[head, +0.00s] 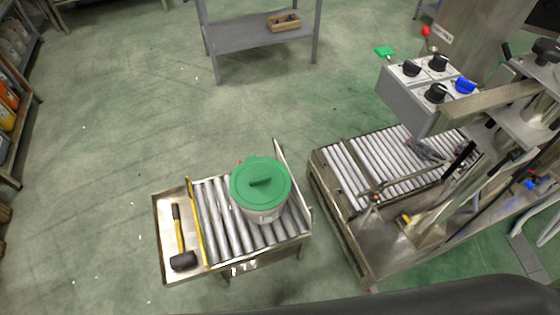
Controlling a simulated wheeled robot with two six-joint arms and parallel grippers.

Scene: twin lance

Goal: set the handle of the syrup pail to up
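A pale pail (262,214) with a round green lid (246,190) stands upright on a short roller table. A short green bar lies across the middle of the lid. The pail's carrying handle is too small to make out clearly, so I cannot tell whether it is up or down. Neither of my grippers is in the head view, and nothing is seen touching the pail.
The roller table (214,222) has a yellow rail and a side tray (163,238) holding a mallet (181,260). A second roller conveyor (345,178) with a machine and a knobbed control box (401,98) stands right. A grey shelf (240,42) stands behind. Open floor lies left.

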